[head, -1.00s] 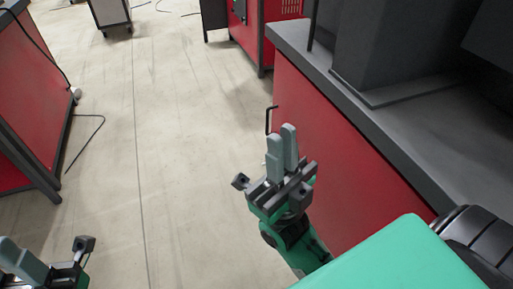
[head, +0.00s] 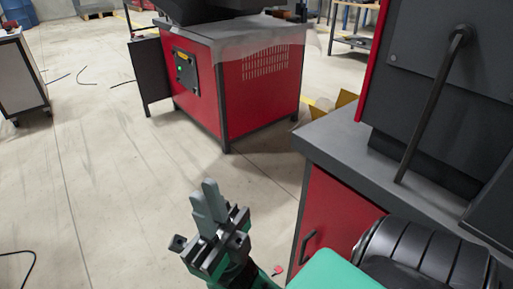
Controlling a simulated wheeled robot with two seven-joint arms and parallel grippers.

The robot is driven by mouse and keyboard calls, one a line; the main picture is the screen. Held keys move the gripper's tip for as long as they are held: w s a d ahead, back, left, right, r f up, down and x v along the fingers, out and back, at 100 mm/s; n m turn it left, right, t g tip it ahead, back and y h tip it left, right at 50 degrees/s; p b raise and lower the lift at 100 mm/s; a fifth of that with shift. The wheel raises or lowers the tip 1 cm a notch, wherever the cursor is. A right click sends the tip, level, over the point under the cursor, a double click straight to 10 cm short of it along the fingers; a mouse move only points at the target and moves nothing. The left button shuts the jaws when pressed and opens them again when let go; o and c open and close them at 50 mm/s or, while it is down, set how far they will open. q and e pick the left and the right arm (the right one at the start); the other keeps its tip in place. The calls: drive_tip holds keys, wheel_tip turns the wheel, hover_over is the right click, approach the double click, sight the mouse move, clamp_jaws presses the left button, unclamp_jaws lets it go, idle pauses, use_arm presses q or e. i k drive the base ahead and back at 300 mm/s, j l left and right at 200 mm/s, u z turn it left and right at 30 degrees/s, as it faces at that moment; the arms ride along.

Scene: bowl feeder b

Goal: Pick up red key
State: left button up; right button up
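My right gripper (head: 208,192) is at the lower middle of the head view, above the floor and left of the near red cabinet. Its two grey fingers point up in the picture and stand close together, with nothing seen between them. A small red object (head: 278,270) shows low in the view, just right of my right gripper and left of the cabinet. It may be the red key, but it is too small to tell its shape. It is apart from the fingers. My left gripper is out of view.
The near red cabinet (head: 335,220) has a grey top and a dark handle. Another red machine cabinet (head: 262,90) with a control panel (head: 186,72) stands further back. A pale cart (head: 18,75) is at the far left. The floor between is open, with thin dark cables (head: 85,75).

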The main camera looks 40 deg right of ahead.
sight(278, 269)
drive_tip(key=i+z, duration=0.1)
drive_tip(key=i, duration=0.65)
drive_tip(key=i+j+z, duration=0.15)
drive_tip(key=i, duration=0.6)
drive_tip(key=i+j+z, duration=0.1)
drive_tip(key=z, duration=3.4)
